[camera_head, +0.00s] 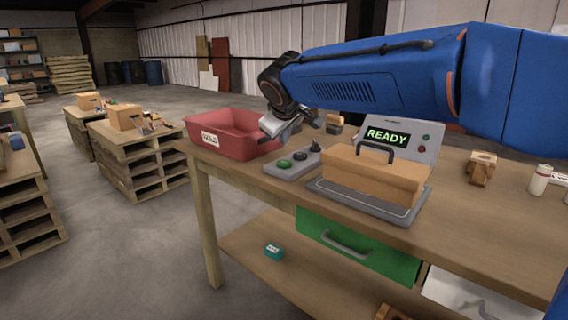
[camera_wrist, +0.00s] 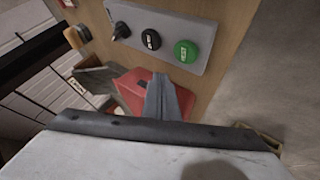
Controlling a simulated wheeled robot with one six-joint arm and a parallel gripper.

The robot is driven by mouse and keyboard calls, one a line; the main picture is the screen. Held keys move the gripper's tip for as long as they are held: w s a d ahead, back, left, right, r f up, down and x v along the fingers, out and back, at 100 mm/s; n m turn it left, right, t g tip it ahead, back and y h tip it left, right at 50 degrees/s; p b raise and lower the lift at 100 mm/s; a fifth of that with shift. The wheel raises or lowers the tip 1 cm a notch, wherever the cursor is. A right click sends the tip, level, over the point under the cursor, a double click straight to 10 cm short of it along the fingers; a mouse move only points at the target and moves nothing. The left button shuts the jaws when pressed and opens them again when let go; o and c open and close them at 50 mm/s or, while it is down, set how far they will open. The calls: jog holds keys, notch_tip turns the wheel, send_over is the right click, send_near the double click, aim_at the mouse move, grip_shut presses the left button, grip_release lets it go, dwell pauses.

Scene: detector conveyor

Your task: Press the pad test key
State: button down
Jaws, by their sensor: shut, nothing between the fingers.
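A grey key panel (camera_head: 279,172) lies on the workbench and also fills the top of the wrist view (camera_wrist: 180,27). It carries a green round key (camera_wrist: 187,51), a black round key (camera_wrist: 151,40) and a small dark knob (camera_wrist: 121,30). The labels on the keys are too small to read surely, so I cannot tell which is the pad test key. My gripper (camera_head: 268,128) is shut and empty, left of the panel and by the red bin. In the wrist view its fingertips (camera_wrist: 159,80) show just below the keys, apart from them.
A red bin (camera_head: 222,137) stands left of the panel. A detector with a READY display (camera_head: 388,137) stands behind a tan handled case (camera_head: 370,179) on a grey pad (camera_head: 362,204). A wooden block (camera_head: 481,167) and white bottle (camera_head: 541,179) stand at right.

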aim_at(284, 164)
jog(key=shift+f, duration=2.05)
jog(key=shift+f, duration=0.15)
dwell(0.5)
jog(key=shift+f, duration=0.2)
jog(key=shift+f, duration=0.45)
dwell(0.7)
jog(key=shift+r, duration=0.85)
jog(key=shift+r, duration=0.15)
jog(key=shift+r, duration=2.35)
